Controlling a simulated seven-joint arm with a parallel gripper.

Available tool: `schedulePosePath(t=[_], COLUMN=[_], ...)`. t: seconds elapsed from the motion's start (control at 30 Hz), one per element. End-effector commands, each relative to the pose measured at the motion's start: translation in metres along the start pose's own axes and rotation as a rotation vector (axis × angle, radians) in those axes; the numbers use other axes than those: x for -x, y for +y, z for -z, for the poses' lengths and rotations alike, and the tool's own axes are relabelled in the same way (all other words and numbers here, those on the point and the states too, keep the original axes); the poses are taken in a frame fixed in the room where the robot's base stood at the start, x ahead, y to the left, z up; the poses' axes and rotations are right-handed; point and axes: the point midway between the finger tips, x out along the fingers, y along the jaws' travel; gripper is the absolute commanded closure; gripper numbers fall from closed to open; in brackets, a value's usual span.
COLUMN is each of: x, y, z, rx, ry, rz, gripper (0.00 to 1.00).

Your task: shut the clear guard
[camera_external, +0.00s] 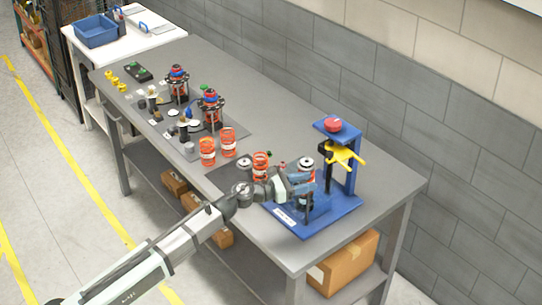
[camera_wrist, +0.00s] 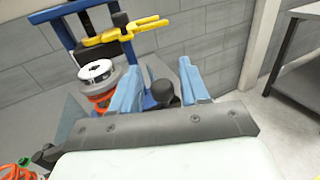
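The clear guard (camera_wrist: 70,117) shows as a faint see-through panel at the left of the wrist view, beside the coil spring; its full outline is hard to make out. In the external view it is hidden or too faint to tell. A round black knob (camera_wrist: 164,92) stands between my fingers; I cannot tell whether it belongs to the guard. My gripper (camera_wrist: 162,82) has two light blue fingers, spread apart with visible gaps around the knob. In the external view my gripper (camera_external: 308,187) is over the blue fixture base (camera_external: 325,217), near its left part.
The blue press frame (camera_external: 352,178) carries a yellow fork (camera_external: 345,155) and a red button (camera_external: 333,124). An orange spring with a silver cap (camera_wrist: 97,72) stands left of my fingers. More orange springs (camera_external: 228,143) and strut assemblies (camera_external: 211,108) stand farther along the grey table (camera_external: 270,120).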

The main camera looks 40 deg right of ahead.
Motion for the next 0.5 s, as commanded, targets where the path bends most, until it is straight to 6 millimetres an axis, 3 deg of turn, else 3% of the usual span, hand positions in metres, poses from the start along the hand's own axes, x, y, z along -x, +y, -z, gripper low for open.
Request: schedulePosePath(t=[0.27,0.5], x=[0.002,0.029], y=[0.000,-0.001], z=[0.000,0.000], rx=[0.000,0.000], ry=[0.000,-0.001], rz=[0.000,-0.001], gripper=[0.54,0.54])
